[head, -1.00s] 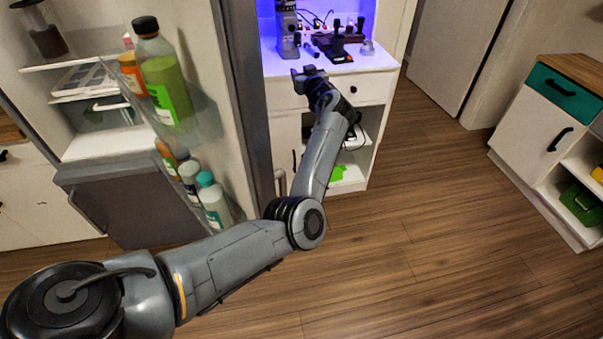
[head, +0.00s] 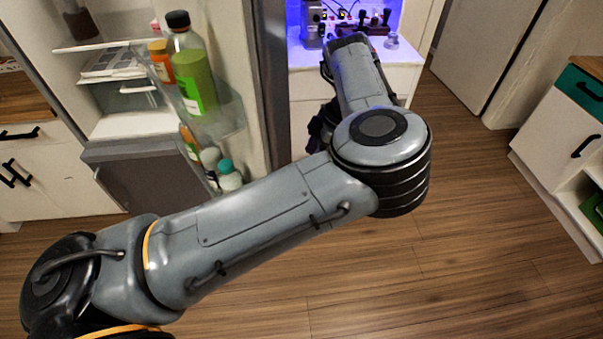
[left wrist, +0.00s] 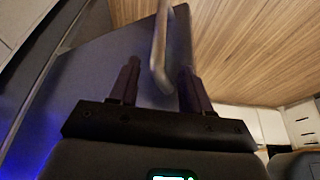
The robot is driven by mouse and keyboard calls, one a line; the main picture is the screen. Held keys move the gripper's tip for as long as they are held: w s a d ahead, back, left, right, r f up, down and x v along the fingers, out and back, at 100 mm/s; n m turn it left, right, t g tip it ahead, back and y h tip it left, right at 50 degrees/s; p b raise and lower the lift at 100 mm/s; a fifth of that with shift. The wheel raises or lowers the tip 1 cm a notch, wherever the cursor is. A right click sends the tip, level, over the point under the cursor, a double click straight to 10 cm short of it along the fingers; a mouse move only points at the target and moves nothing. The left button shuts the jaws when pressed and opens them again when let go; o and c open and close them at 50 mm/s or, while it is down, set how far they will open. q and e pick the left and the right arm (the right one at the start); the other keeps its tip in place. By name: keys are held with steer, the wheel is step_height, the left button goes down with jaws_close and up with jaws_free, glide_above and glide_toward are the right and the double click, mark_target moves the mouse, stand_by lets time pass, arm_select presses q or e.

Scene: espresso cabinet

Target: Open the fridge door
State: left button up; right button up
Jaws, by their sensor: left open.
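The fridge door (head: 272,70) stands open in the head view, with bottles in its inner racks facing the open fridge (head: 120,122). My left arm reaches across to the outer side of the door. My left gripper is mostly hidden behind the arm there; a dark part of it seems to show beside the door edge. In the left wrist view my left gripper (left wrist: 160,68) is open. The pale bar handle (left wrist: 160,38) on the dark outer door face (left wrist: 95,65) appears between its fingers; contact cannot be told. My right gripper is not in view.
A green bottle (head: 190,70) and an orange bottle (head: 160,62) stand in the door rack. A white counter (head: 305,62) with coffee equipment is behind the door. A white cabinet (head: 555,130) stands at right. The wooden floor (head: 460,250) is clear.

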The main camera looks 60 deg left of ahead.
arm_select(q)
steer(key=b+x, duration=0.1)
steer(key=x, duration=0.7)
steer(key=shift+f, duration=0.35)
steer(key=shift+a, duration=0.15)
jaws_close()
